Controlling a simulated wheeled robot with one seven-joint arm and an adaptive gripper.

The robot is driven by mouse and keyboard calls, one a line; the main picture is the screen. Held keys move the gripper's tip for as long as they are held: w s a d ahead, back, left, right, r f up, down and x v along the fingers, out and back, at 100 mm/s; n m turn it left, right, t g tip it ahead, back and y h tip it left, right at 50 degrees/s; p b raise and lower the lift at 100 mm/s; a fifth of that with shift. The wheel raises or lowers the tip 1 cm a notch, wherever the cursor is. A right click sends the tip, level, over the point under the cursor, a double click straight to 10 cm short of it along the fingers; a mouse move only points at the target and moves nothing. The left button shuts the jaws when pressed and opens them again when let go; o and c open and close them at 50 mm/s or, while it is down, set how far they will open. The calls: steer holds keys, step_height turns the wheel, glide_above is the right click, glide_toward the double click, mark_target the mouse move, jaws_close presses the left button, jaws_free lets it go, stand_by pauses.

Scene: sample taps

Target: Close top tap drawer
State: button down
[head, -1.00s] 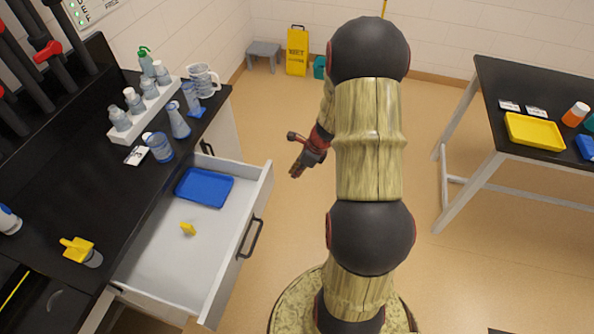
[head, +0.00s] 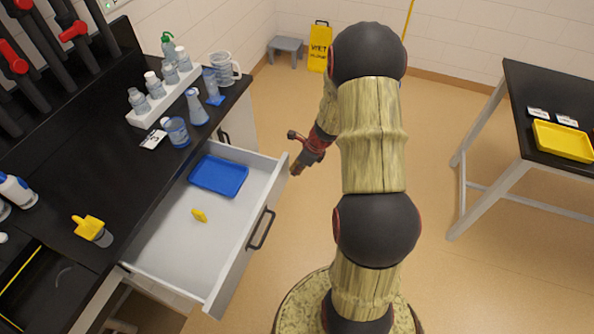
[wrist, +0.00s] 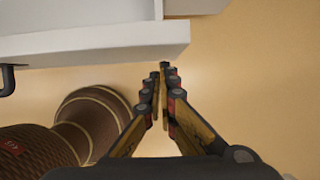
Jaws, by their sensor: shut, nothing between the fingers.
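The top drawer (head: 165,253) under the black bench is pulled open. Its white front carries a dark handle (head: 261,229). The handle shows at the left edge there (wrist: 7,79).
The black bench top (head: 100,190) bears a white bottle rack (head: 165,94), a jug (head: 224,68), beakers and a yellow-topped item (head: 89,228). A yellow floor sign (head: 319,48) and grey stool (head: 286,48) stand at the back. Another table (head: 540,110) is at the right. Floor between is clear.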

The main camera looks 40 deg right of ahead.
mark_target(226, 145)
steer(key=shift+w, duration=0.1)
steer(key=w+a+p, duration=0.5)
steer(key=w, duration=0.4)
steer(key=w+a+p, duration=0.5)
steer(key=w+a, duration=0.1)
steer(key=w, duration=0.4)
steer(key=w+a+p, duration=0.5)
steer(key=w+p, duration=0.1)
steer(key=w, duration=0.3)
steer(key=shift+w+a, duration=0.2)
steer(key=shift+a, duration=0.05)
steer(key=shift+w+a, duration=0.2)
steer(key=shift+w, duration=0.15)
steer(key=shift+w+r, duration=0.1)
steer(key=shift+s+d, duration=0.15)
steer(key=shift+s, duration=0.05)
steer(key=s, duration=0.1)
steer(key=s+d, duration=0.1)
steer(key=s+d+r, duration=0.1)
steer(key=shift+s, duration=0.35)
steer(key=v, duration=0.8)
steer(key=shift+s+d+r, duration=0.1)
steer(key=shift+s+r, duration=0.1)
steer(key=shift+r, duration=0.15)
